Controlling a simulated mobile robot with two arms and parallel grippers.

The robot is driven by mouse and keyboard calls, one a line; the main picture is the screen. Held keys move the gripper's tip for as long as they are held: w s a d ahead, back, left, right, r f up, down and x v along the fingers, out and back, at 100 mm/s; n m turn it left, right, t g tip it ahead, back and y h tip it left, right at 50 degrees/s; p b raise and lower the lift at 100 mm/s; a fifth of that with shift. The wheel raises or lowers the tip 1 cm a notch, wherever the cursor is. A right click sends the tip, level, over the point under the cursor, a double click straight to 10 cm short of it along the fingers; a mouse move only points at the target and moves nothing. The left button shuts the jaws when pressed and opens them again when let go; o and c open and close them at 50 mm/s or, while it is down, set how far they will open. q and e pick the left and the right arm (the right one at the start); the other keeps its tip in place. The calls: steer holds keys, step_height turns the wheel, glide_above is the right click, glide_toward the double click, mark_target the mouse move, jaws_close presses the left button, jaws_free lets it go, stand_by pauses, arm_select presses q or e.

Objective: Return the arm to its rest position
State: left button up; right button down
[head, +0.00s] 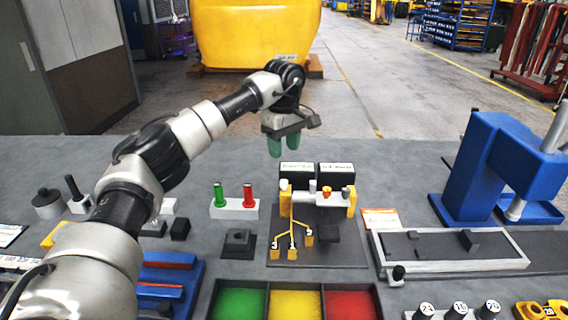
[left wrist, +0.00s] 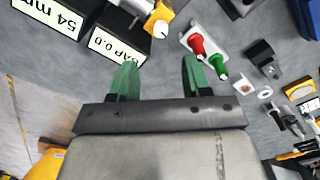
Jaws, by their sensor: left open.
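My left arm (head: 160,160) reaches in from the left of the head view, over the workbench. My left gripper (head: 294,140) hangs above the far edge of the bench, behind two dark display boxes. Its green fingers point down and stand apart, with nothing between them. In the left wrist view the same gripper (left wrist: 160,70) shows both green fingers spread, with bare grey bench between and beyond them. My right gripper is in neither view.
Below the gripper stand a gauge fixture (head: 318,197) with yellow parts and a white block (head: 235,209) with green and red pegs. A blue press (head: 490,165) stands at the right. Green, yellow and red bins (head: 295,303) line the front. Bare bench (head: 400,170) lies right of the display boxes.

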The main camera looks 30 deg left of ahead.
arm_select(q)
steer(key=shift+r, duration=0.5)
